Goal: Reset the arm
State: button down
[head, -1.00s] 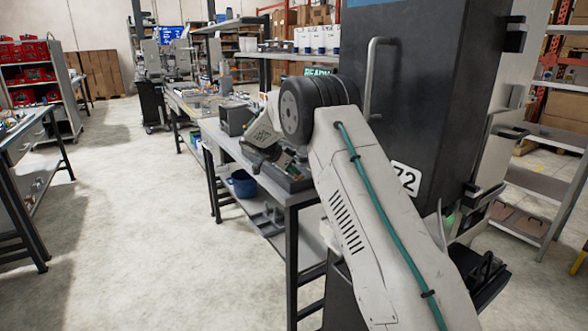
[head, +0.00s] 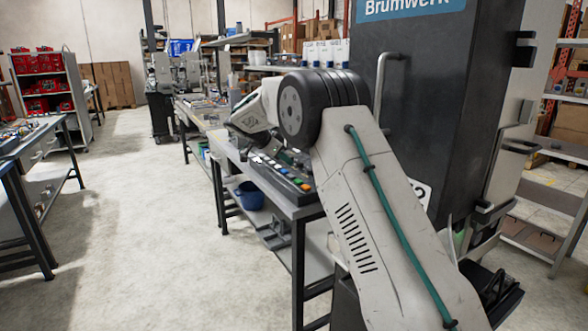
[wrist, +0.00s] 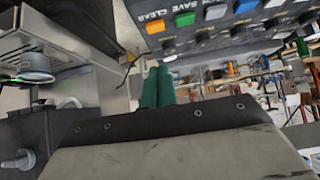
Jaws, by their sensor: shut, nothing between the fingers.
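My arm fills the middle and lower right of the head view, and its forearm reaches left over the bench. My gripper shows in the wrist view as two green fingers (wrist: 158,86), pressed together with nothing between them. They lie just below a grey control panel, which appears upside down or tilted there (wrist: 215,32). The panel has orange, green, white and blue buttons, with lettering reading "SAVE" and "CLEAR". In the head view, the panel (head: 284,180) lies on the bench below my wrist. I cannot tell whether the fingers touch it. My gripper is not clearly visible in the head view.
A dark cabinet (head: 420,100) marked "Brumwerk" stands close on the right of my arm. The bench (head: 300,211) has a blue bin (head: 250,195) on its lower shelf. Another bench (head: 30,145) stands at the left. The floor between (head: 140,220) is clear.

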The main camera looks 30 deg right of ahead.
jog(key=shift+a+r, duration=0.35)
dwell(0.3)
jog(key=s+a+f+n+g+y, duration=0.1)
jog(key=s+a+f+n, duration=0.1)
jog(key=s+f+n, duration=0.3)
jog(key=s+a+r+n+y, duration=0.2)
jog(key=s+a+n, duration=0.2)
jog(key=s, duration=1.2)
jog(key=s+a+r+n+t+y, duration=0.1)
jog(key=s+a+r+n+y, duration=0.1)
jog(key=s, duration=1.5)
jog(key=s+a+r+n+t+y, duration=0.1)
jog(key=s+a+n+y, duration=0.3)
jog(key=s, duration=1.3)
jog(key=a+r+n, duration=0.1)
jog(key=a+n, duration=0.1)
jog(key=shift+a+r+n, duration=0.15)
jog(key=shift+a+n, duration=0.05)
jog(key=shift+n, duration=0.1)
